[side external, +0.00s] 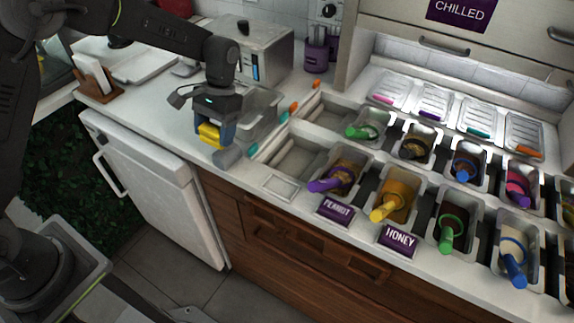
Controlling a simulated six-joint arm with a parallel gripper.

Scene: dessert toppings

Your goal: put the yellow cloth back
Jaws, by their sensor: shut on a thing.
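The yellow cloth (210,134) shows as a small folded yellow patch between the fingers of my gripper (213,140). My gripper is shut on it and points down over the white counter, just left of the topping bins. A grey-blue block-like shape (227,157) sits right below the gripper; I cannot tell whether it is part of the gripper or a separate thing. Whether the cloth touches the counter is hidden.
A metal tub (262,103) stands behind my gripper. Several topping bins with coloured scoops, such as the honey bin (411,204), fill the right. A toaster-like metal box (262,50) and a purple holder (317,50) stand at the back. The counter (150,118) left of the gripper is clear.

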